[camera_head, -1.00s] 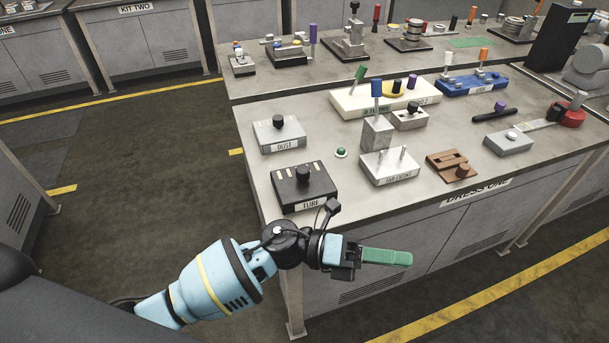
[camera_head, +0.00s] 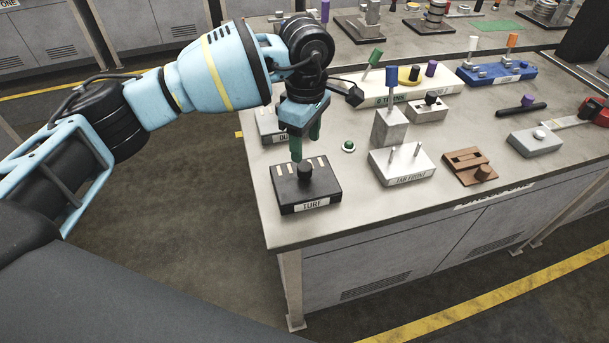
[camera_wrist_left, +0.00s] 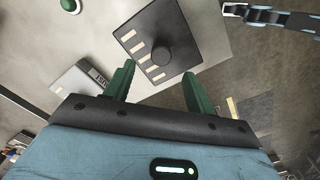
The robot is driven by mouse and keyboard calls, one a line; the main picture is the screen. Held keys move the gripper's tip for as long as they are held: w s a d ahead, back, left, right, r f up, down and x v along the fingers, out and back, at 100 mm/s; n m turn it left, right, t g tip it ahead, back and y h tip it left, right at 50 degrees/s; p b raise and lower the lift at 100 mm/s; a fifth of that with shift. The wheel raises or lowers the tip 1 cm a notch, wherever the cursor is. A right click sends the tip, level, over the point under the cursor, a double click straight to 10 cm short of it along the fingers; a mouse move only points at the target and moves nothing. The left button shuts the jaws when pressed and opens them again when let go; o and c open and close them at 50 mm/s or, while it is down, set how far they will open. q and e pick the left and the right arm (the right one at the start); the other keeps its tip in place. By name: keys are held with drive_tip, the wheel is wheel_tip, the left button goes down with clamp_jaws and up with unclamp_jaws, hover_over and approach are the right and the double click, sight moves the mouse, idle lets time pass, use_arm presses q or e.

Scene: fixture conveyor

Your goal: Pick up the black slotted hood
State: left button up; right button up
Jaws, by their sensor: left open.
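The black slotted hood (camera_head: 318,197) is a dark box with pale slots on top, a round black knob and a label reading TURF. It sits flat near the table's front left corner. In the left wrist view the hood (camera_wrist_left: 146,38) lies beyond the fingertips, its knob roughly ahead of the gap. My left gripper (camera_head: 305,148) points down just above and behind the hood, its green fingers apart and empty. The left wrist view shows the fingers (camera_wrist_left: 158,78) spread, with nothing between them. My right gripper is not in view.
A grey labelled box (camera_head: 268,125) stands behind the hood, partly hidden by my left gripper. A green button (camera_head: 348,145) and a grey pegged block (camera_head: 402,167) are to the right. A brown slotted block (camera_head: 468,166) lies farther right. Table in front of the hood is bare.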

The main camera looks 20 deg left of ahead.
sight(305, 165)
use_arm(q)
drive_tip(key=shift+s+a+f+p, duration=0.1)
drive_tip(key=shift+f+p, duration=0.3)
drive_tip(key=shift+f, duration=3.45)
clamp_jaws()
